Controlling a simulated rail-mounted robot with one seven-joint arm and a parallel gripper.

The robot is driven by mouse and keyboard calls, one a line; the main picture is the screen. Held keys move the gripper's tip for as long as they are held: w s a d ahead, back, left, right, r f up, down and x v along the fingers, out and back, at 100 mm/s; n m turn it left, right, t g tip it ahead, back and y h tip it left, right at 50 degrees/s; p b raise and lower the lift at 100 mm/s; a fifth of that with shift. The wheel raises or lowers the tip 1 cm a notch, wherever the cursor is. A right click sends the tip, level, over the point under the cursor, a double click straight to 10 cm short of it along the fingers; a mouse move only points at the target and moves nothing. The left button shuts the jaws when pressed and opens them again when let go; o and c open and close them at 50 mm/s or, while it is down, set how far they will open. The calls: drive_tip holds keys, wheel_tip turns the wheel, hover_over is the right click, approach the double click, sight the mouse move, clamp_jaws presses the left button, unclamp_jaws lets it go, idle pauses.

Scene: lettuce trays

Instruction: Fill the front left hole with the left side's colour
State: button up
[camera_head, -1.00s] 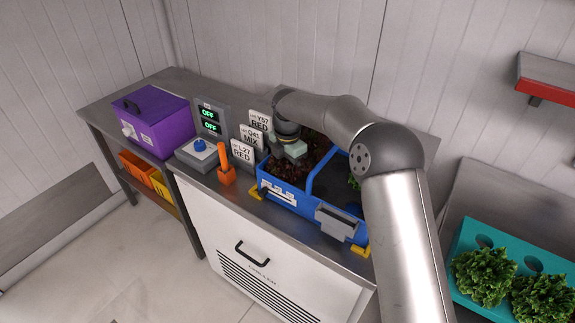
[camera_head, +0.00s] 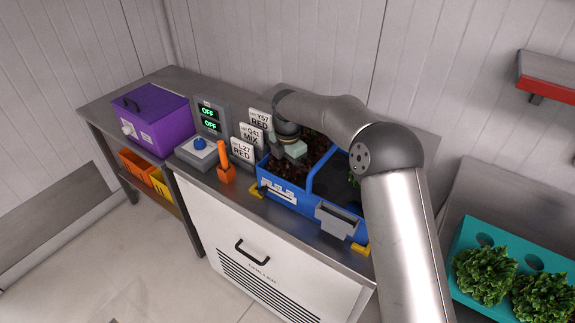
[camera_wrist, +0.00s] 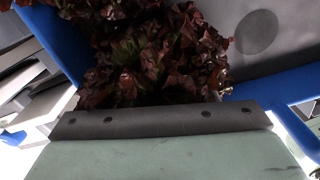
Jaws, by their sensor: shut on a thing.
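The blue tray (camera_head: 274,190) stands on the steel bench with a blue divider across it. Dark red lettuce (camera_head: 286,170) fills much of its left side. My gripper (camera_head: 295,151) is low over that side, at the red lettuce. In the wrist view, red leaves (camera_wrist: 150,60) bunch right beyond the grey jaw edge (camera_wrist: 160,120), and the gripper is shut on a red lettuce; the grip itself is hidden. A dark round hole (camera_wrist: 256,32) shows in the grey tray surface beside the leaves. The tray's right side is dark, with a little green lettuce (camera_head: 353,181) partly behind my arm.
Label cards read Y57 RED (camera_head: 260,120), Q41 MIX (camera_head: 251,136) and L27 RED (camera_head: 242,151). A teal tray (camera_head: 462,240) with green lettuces is at right.

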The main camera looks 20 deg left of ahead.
drive_tip(key=shift+f, duration=0.15)
drive_tip(key=o, duration=1.5)
drive_tip(key=shift+r+p, duration=2.45)
drive_tip(key=shift+r, duration=1.15)
wheel_tip(320, 180, up, 17)
drive_tip(key=b, duration=0.1)
drive_tip(key=shift+r, duration=0.15)
